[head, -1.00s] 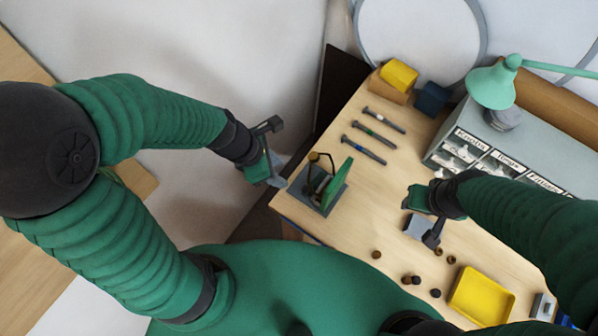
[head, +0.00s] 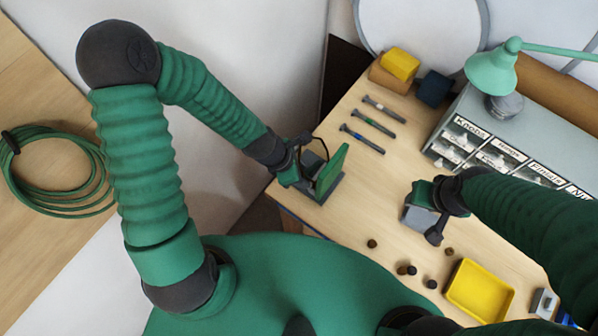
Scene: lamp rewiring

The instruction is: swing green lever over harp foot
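The green lever (head: 332,170) stands up as a flat, tilted plate on a dark grey base (head: 327,190) near the table's left edge. A thin dark loop, likely the harp (head: 322,142), rises behind and left of it. My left gripper (head: 297,172) is at the left side of this fixture, close to the loop and left of the lever. Its fingertips are hidden or merge with the fixture, so contact and opening cannot be told. My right gripper (head: 428,212) hangs over the middle of the table, right of the fixture, its fingers unclear.
Several screwdriver-like tools (head: 373,128) lie behind the fixture. Yellow (head: 400,64) and dark blue (head: 433,88) blocks stand at the back. A labelled drawer cabinet (head: 500,150) with a green lamp (head: 491,70) is at right. A yellow tray (head: 479,291) and small brown parts (head: 407,269) lie in front.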

